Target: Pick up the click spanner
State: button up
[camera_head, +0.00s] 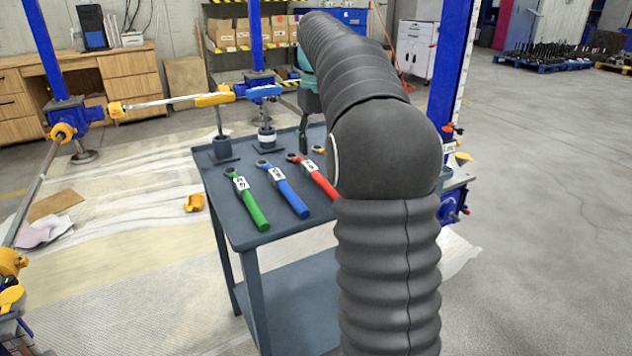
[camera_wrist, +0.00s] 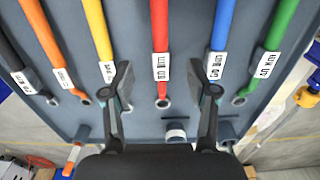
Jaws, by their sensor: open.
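Several spanners with coloured handles and white labels lie side by side on a dark grey table (camera_head: 213,190). In the wrist view I see a red spanner (camera_wrist: 160,30), a blue one (camera_wrist: 222,28), a green one (camera_wrist: 281,28), a yellow one (camera_wrist: 97,28), an orange one (camera_wrist: 42,28) and a black one at the left edge. I cannot tell which one is the click spanner. My gripper (camera_wrist: 160,82) is open and empty, its fingers either side of the red spanner's lower part, apparently above it.
Blue posts (camera_head: 47,50) and a yellow-ended bar stand beyond, with wooden drawers (camera_head: 130,78) behind. Open floor (camera_head: 545,200) lies to the right.

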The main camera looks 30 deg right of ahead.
aim_at(317, 172)
jog(key=shift+w+f+b, duration=0.1)
jog(key=shift+f+b, duration=0.5)
jog(key=shift+f, duration=3.35)
jog(key=shift+r, duration=0.1)
grip_shut()
